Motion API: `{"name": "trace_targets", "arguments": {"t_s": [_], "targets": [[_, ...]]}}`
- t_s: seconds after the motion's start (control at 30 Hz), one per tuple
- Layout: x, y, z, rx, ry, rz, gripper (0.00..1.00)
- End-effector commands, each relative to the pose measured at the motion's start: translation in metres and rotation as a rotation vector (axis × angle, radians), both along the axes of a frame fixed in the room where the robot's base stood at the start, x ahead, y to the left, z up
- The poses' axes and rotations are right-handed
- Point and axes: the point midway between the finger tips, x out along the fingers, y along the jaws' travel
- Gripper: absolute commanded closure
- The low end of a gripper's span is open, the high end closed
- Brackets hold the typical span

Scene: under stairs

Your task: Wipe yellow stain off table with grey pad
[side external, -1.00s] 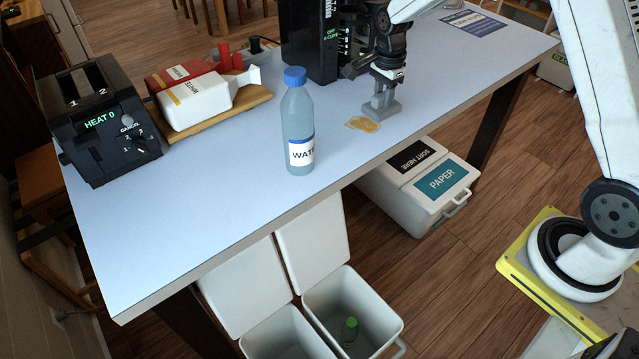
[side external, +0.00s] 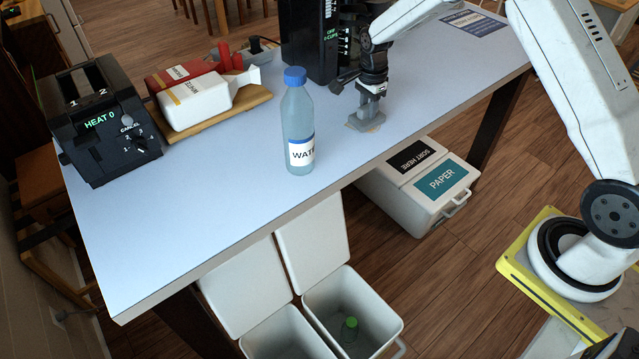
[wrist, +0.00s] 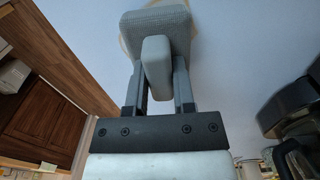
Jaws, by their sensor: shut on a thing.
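My gripper (side external: 371,92) is shut on the handle of the grey pad (side external: 366,121) and points down at the table (side external: 230,170). The pad's base sits on or very close to the tabletop, over the yellow stain (side external: 350,126).
A water bottle (side external: 298,130) stands left of the pad. A black machine (side external: 308,40) stands close behind. Bins (side external: 415,180) stand below the table's front edge.

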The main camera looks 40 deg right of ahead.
Motion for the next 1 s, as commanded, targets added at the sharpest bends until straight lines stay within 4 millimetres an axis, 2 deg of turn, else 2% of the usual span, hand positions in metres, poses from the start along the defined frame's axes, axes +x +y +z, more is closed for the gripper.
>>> {"name": "trace_targets", "arguments": {"t_s": [0.13, 0.63, 1.0], "targets": [[0.014, 0.000, -0.001, 0.000, 0.000, 0.001, 1.00], [0.040, 0.000, -0.001, 0.000, 0.001, 0.001, 1.00], [0.017, 0.000, -0.001, 0.000, 0.004, 0.000, 1.00]]}}
